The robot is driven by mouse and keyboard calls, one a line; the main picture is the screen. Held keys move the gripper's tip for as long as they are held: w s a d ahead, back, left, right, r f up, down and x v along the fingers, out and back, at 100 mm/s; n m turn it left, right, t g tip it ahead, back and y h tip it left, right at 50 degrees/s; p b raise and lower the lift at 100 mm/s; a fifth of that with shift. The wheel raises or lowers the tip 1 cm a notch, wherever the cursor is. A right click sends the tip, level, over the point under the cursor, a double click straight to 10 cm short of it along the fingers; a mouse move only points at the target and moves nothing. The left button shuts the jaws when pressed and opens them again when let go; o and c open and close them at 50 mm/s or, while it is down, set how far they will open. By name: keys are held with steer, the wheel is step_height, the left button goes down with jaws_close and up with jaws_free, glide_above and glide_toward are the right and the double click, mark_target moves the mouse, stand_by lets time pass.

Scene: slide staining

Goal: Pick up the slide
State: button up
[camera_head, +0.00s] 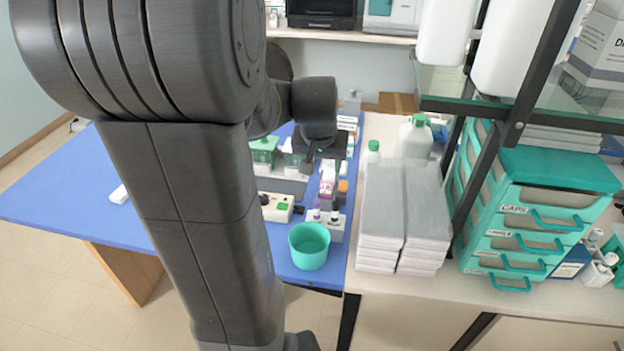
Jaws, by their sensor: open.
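My gripper (312,160) hangs at the end of my dark arm over the back of the blue bench. It is small and dark here, and its fingertips are hard to make out. It is open. I cannot pick out a slide in this view; the area under and behind my arm is hidden. Below and left of the gripper stand a green-lidded container (264,146) and a grey rack (284,182). Small bottles, one with a pink label (327,184), stand just below the gripper.
A teal cup (309,246) stands at the blue bench's (55,198) right front. A white device (277,208) with a green button is behind it. Stacked grey-white boxes (378,215) and teal drawers (535,205) fill the right bench. The blue bench's left side is mostly clear.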

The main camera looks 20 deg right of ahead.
mark_target(326, 182)
steer(key=x, duration=0.5)
steer(key=shift+f, duration=0.25)
steer(key=shift+d+p+x, duration=0.15)
steer(key=shift+p+x, duration=0.15)
steer(key=shift+x, duration=1.05)
steer(key=shift+d+p+x, duration=0.2)
steer(key=shift+p+x, duration=0.1)
steer(key=shift+x, duration=1.05)
steer(key=shift+r, duration=0.15)
steer(key=c, duration=1.2)
